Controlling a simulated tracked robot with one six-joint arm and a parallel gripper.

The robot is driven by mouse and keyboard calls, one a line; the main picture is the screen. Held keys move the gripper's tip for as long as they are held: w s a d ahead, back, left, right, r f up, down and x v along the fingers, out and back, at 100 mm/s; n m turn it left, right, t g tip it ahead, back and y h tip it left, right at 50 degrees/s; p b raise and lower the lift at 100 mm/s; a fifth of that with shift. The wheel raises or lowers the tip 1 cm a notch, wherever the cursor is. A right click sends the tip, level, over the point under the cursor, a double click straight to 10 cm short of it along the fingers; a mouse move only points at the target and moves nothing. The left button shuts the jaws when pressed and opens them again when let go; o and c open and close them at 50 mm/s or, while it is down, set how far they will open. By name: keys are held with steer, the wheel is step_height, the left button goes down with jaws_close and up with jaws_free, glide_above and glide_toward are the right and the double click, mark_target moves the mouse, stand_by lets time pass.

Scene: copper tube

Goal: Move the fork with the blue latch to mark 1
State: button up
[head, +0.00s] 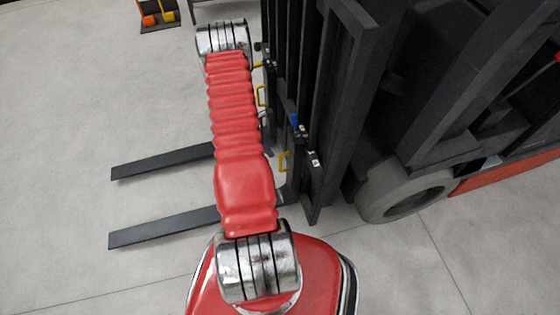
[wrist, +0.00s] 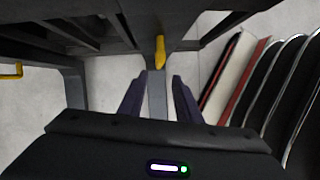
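In the head view, two dark forks stick out to the left from the forklift's carriage, a nearer fork (head: 165,229) and a farther fork (head: 160,161). A small blue latch (head: 294,121) sits on the carriage, seemingly above the nearer fork's shank. Yellow handles (head: 284,161) show beside the carriage. In the wrist view, my gripper (wrist: 157,82) is open, its two dark fingers apart, with a grey upright bar visible between them. A yellow piece (wrist: 160,51) hangs just beyond the fingertips. The blue latch is not visible there. My gripper is hidden in the head view. I cannot make out mark 1.
The forklift mast (head: 340,110) and a wheel (head: 402,192) stand close on the right of my arm. Another yellow handle (wrist: 12,70) shows at the wrist view's left. Small orange and yellow items (head: 157,12) lie far back. The floor on the left is clear.

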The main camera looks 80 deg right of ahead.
glide_above(280, 170)
steer(key=f, duration=1.1)
steer(key=shift+w+d+f, duration=0.1)
steer(key=shift+d+f, duration=0.1)
steer(key=shift+d, duration=0.2)
steer(key=shift+c, duration=0.4)
jaws_close()
